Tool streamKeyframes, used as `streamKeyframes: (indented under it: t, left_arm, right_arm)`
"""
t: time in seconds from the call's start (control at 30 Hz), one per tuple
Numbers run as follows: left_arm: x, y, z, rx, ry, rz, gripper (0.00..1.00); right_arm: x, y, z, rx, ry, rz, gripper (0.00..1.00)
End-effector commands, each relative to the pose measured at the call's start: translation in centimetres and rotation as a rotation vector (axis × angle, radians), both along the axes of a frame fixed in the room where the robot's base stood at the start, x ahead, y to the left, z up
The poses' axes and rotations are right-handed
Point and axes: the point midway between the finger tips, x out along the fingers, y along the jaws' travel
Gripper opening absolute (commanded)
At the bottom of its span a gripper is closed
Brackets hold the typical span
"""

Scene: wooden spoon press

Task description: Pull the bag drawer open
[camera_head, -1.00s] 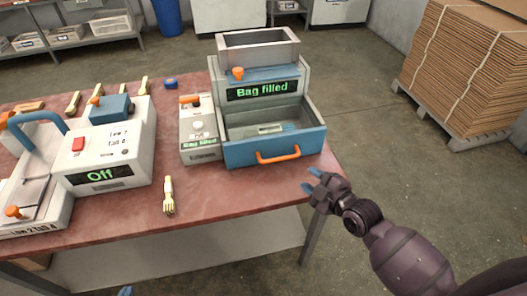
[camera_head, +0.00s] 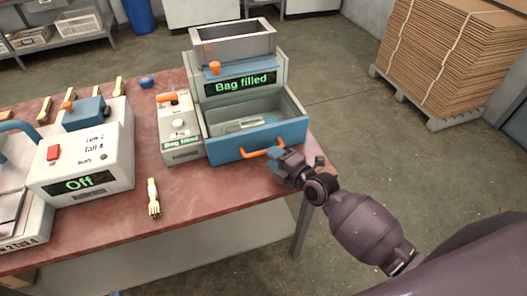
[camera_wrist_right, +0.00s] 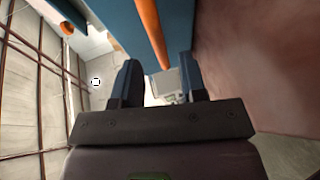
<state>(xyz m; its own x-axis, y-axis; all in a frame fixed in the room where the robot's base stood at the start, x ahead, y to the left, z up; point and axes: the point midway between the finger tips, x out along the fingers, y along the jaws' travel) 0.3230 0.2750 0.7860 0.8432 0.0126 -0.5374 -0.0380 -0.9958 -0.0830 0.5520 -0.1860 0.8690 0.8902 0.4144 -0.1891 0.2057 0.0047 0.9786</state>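The bag drawer (camera_head: 230,149) has a blue front and an orange bar handle. My right gripper (camera_head: 275,158) is at the right part of the handle. In the right wrist view its two blue fingers (camera_wrist_right: 158,82) are apart, and the orange handle (camera_wrist_right: 150,30) runs into the gap between them. I cannot tell whether they touch it. A blue sliver at the bottom edge may be my left gripper (camera_head: 114,293).
A small control unit (camera_head: 181,130) stands left of the machine, and a sealer-like device (camera_head: 85,160) reading "Off" farther left. The table's right edge is close to my right arm. Stacked cardboard (camera_head: 450,55) stands behind right.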

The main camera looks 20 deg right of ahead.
Motion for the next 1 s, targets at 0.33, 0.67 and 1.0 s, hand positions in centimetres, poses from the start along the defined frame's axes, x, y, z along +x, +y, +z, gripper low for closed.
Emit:
streamKeyframes:
  t: [0.33,0.67,1.0]
  left_arm:
    - [-0.2,0.1,-0.5,0.001,0.006,0.000,0.00]
    - [-0.4,0.1,-0.6,0.002,0.010,0.001,0.00]
    - [-0.4,0.1,-0.6,0.002,0.010,0.001,0.00]
  right_arm:
    - [3.9,1.8,-0.8,0.000,-0.001,-0.001,0.39]
    - [4.3,2.0,-0.9,0.000,0.000,-0.001,0.39]
    - [4.3,2.0,-0.9,0.000,0.000,-0.001,0.00]
